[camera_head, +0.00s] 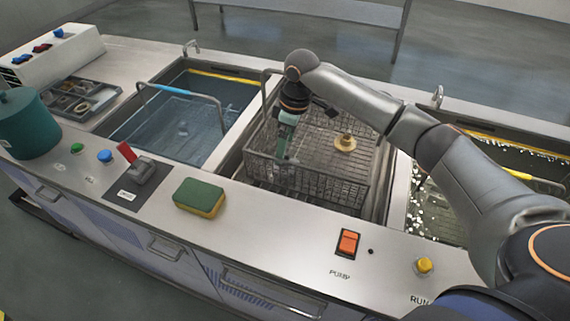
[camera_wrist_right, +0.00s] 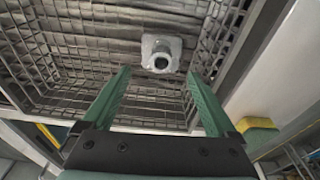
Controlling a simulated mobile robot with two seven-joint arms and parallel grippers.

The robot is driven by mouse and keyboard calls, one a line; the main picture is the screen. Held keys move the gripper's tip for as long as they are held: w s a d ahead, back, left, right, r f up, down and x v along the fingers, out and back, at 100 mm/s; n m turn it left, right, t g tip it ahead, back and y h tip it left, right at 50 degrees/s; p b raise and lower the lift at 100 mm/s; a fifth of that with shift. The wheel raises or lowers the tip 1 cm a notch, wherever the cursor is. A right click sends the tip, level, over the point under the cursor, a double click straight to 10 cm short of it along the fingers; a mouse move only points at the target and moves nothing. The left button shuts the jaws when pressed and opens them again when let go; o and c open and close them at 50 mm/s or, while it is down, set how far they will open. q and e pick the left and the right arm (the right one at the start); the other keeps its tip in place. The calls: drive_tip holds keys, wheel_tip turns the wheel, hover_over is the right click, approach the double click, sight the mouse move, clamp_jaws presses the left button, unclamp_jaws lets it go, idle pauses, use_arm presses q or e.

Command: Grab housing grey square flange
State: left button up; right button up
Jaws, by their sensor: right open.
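A housing (camera_head: 345,142) with a square flange and round collar sits on the floor of the wire basket (camera_head: 318,184). It looks tan in the head view. In the right wrist view the housing (camera_wrist_right: 161,54) looks light grey, with a dark round bore. My right gripper (camera_head: 284,150) has green fingers and points down into the left part of the basket, left of the housing. In the right wrist view its fingers (camera_wrist_right: 158,74) are apart with nothing between them, and the housing lies beyond their tips. My left gripper is not in view.
Basket walls surround the fingers. A water tank (camera_head: 175,115) lies left, a bubbling tank (camera_head: 435,210) right. A green-yellow sponge (camera_head: 199,197), red-handled lever (camera_head: 128,153) and orange pump switch (camera_head: 348,242) sit along the front. A parts tray (camera_head: 80,99) and teal pot (camera_head: 26,126) stand left.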

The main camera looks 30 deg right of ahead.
sight(285, 158)
wheel_tip(285, 158, down, 4)
drive_tip(key=shift+s, duration=0.1)
drive_tip(key=shift+a+f, duration=0.1)
drive_tip(key=shift+f, duration=0.45)
drive_tip(key=shift+c, duration=0.4)
drive_tip(key=c, duration=1.2)
drive_tip(key=shift+r, duration=0.1)
